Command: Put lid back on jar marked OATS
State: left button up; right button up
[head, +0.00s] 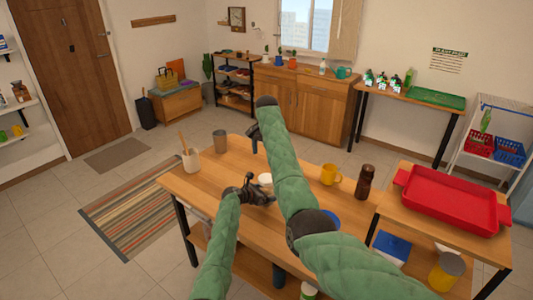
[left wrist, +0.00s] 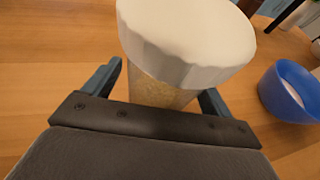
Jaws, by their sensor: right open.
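A clear jar (left wrist: 163,93) of pale, grainy contents stands between the fingers of my left gripper (left wrist: 165,82) in the left wrist view. A white lid (left wrist: 190,40) with a scalloped rim sits on top of it; I cannot tell if it is fully seated. No OATS marking shows. In the head view the white lid (head: 265,178) shows just behind my left gripper (head: 262,193), low over the table. I cannot tell whether its fingers touch the jar. My right gripper (head: 254,138) is open and empty, above and behind the lid.
A blue bowl (left wrist: 288,95) stands right of the jar. A red tray (head: 450,199) is on the right-hand table. My right arm hides the table's middle.

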pick_arm(q)
jog(key=shift+s, duration=0.1)
jog(key=b+v, duration=0.1)
jog(key=v, duration=0.5)
jog(key=shift+s+a+r+b, duration=0.1)
jog(key=shift+s+a+b, duration=0.1)
jog(key=shift+b, duration=0.2)
jog(key=shift+s+a+r, duration=0.25)
jog(key=shift+a+r, duration=0.05)
jog(key=shift+a, duration=0.1)
